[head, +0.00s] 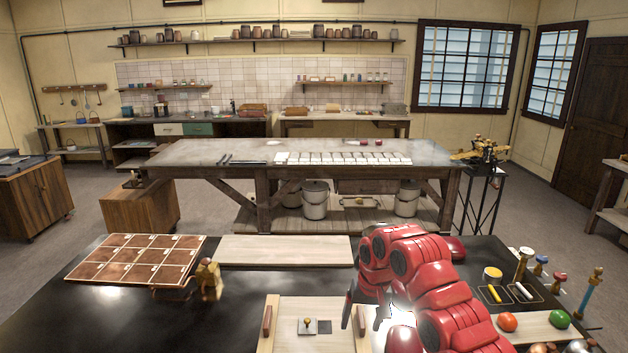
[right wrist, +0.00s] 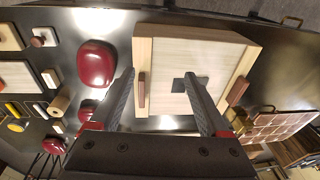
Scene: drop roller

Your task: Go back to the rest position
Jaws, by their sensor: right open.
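My right gripper (head: 354,315) hangs low over the black table, at the right side of a pale wooden tray (head: 288,338) with brown side handles. Its fingers also show in the right wrist view (right wrist: 160,74), spread apart with nothing held between them. A small brass-knobbed piece on a grey plate (head: 307,324) sits in the tray. In the right wrist view a dark square (right wrist: 180,85) shows on the tray floor, partly behind one finger. My left gripper is in neither view.
A brown sectioned panel (head: 135,259) and a small brass device (head: 208,278) stand at the left. A pale board (head: 285,250) lies behind the tray. At the right are a red ball (head: 508,322), a green ball (head: 559,319) and several knobbed tools. Bare black tabletop lies at front left.

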